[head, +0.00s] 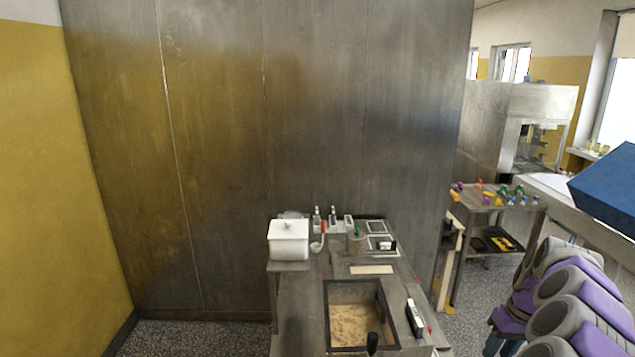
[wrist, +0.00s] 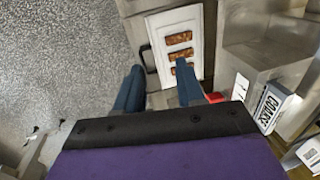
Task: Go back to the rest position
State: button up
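In the wrist view, my gripper (wrist: 158,67) shows two dark blue fingers set well apart. It is open, and nothing is held between them. Beyond the right finger lies a white tray (wrist: 198,22) bearing several brown bars, one partly hidden by that finger. In the head view my gripper cannot be made out clearly; grey and purple links of my arm fill the lower right.
In the head view, a metal bench (head: 298,325) holds a white lidded container (head: 289,240) and a recessed basin (head: 350,292). Small colourful items stand on a side table (head: 480,203). A labelled box (wrist: 270,106) is right of my gripper. Speckled floor (wrist: 60,60) is clear at left.

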jog(key=s+a+r+n, duration=0.1)
jog(key=a+r, duration=0.3)
jog(key=a, duration=0.5)
jog(key=s+a+r+n, duration=0.1)
jog(key=a+r, duration=0.3)
jog(key=a, duration=0.6)
jog(key=shift+n+g, duration=0.4)
jog(key=shift+n, duration=0.2)
jog(key=s+a+r, duration=0.1)
jog(key=s+a, duration=0.2)
jog(key=s+a+r, duration=0.1)
jog(key=s+a, duration=0.1)
jog(key=a, duration=0.2)
jog(key=s+a+r, duration=0.1)
jog(key=s+a, duration=0.2)
jog(key=shift+s+a+r, duration=0.15)
jog(key=shift+s+r, duration=0.05)
jog(key=shift+s, duration=0.1)
jog(key=s+a+f+m+g+h, duration=0.1)
jog(key=s+a+f, duration=0.1)
jog(key=s, duration=1)
jog(key=s+a+f+m+h, duration=0.1)
jog(key=s+a+f, duration=0.2)
jog(key=s, duration=0.8)
notch_tip(320, 180, down, 10)
jog(key=b, duration=1)
jog(key=shift+d+r, duration=0.2)
jog(key=shift+d, duration=0.1)
jog(key=shift+d, duration=0.15)
